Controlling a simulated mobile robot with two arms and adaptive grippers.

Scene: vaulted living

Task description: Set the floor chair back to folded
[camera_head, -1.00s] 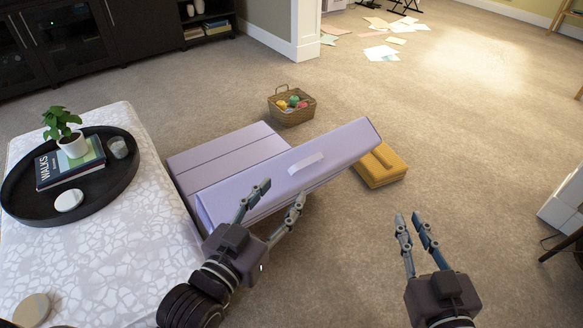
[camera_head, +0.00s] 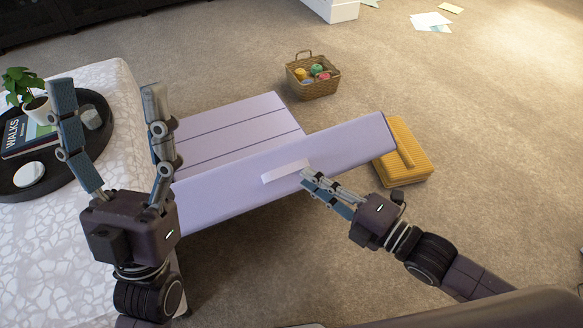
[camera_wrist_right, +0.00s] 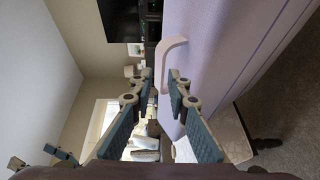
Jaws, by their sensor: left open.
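The floor chair (camera_head: 235,133) is lilac. Its grooved section lies low behind, and a thick panel (camera_head: 345,150) in front is raised at a tilt, with a pale strap handle (camera_head: 285,171) on its face. My right gripper (camera_head: 305,177) is at the handle's right end in the head view. In the right wrist view its fingers (camera_wrist_right: 161,78) are apart, with the handle (camera_wrist_right: 162,62) at and between the fingertips; contact is unclear. My left gripper (camera_head: 108,88) is wide open and empty, pointing up at the left, in front of the ottoman and the chair's left end.
A patterned white ottoman (camera_head: 55,245) with a black round tray (camera_head: 60,180) stands at the left, close to the chair. A wicker basket (camera_head: 315,88) with balls stands behind.

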